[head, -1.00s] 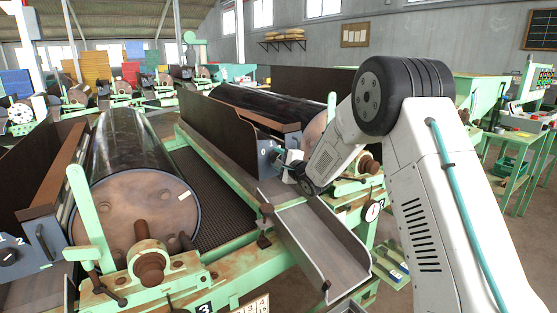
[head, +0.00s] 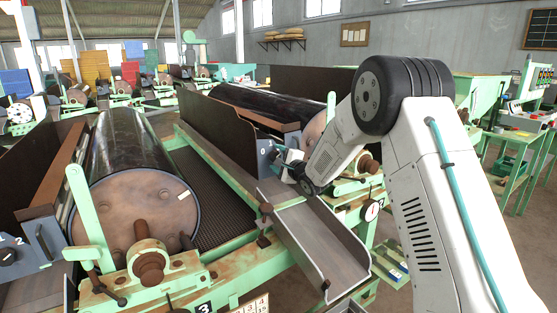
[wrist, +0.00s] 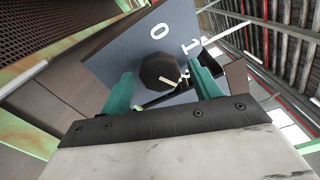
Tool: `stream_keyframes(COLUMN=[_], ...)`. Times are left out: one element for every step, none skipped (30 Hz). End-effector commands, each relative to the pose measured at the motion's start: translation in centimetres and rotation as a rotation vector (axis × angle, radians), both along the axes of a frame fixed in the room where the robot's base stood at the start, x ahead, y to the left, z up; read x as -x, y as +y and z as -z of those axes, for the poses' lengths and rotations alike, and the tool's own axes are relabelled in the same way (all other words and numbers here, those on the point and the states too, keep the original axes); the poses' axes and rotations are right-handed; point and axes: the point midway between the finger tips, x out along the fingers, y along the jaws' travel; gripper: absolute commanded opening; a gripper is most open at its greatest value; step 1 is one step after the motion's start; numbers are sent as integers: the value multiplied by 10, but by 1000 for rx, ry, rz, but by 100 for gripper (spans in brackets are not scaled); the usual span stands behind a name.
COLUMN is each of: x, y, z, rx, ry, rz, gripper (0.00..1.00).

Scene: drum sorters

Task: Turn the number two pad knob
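The pad knob (wrist: 160,72) is a dark, many-sided knob with a pale pointer line, on a blue-grey panel (wrist: 120,55) marked 0, 1 and 2. In the wrist view its pointer slants down and right, toward the partly hidden 2. My gripper (wrist: 162,80) is open, with one teal finger on each side of the knob in the picture. I cannot tell whether either finger touches it. In the head view my gripper (head: 283,158) is at the panel (head: 265,150) on the end of the middle drum machine, and hides the knob.
A metal chute (head: 318,240) slopes down below my gripper. The nearer drum machine (head: 135,200) at left has a similar knob panel (head: 40,240). A green frame post (head: 331,108) stands just behind my wrist.

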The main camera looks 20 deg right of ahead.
Motion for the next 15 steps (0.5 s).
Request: stream_keyframes(x=[1,2,5,8,11,17,22,27,34,40,44,51,55,59,63], y=[0,-1,-2,-3,-4,-6,-8,-9,-12,-13,-15,-17,-19,-20,-22], z=[0,0,0,0,0,0,-1,0,-1,-1,-1,0,0,0,0], rx=[0,0,0,0,0,0,0,0,0,1,1,0,1,0,0], ry=[0,0,0,0,0,0,0,1,0,0,0,1,0,1,1], rz=[0,0,0,1,1,1,1,1,1,1,1,2,2,2,2], gripper=[63,63,63,63,63,63,63,63,63,63,63,63,63,63,63])
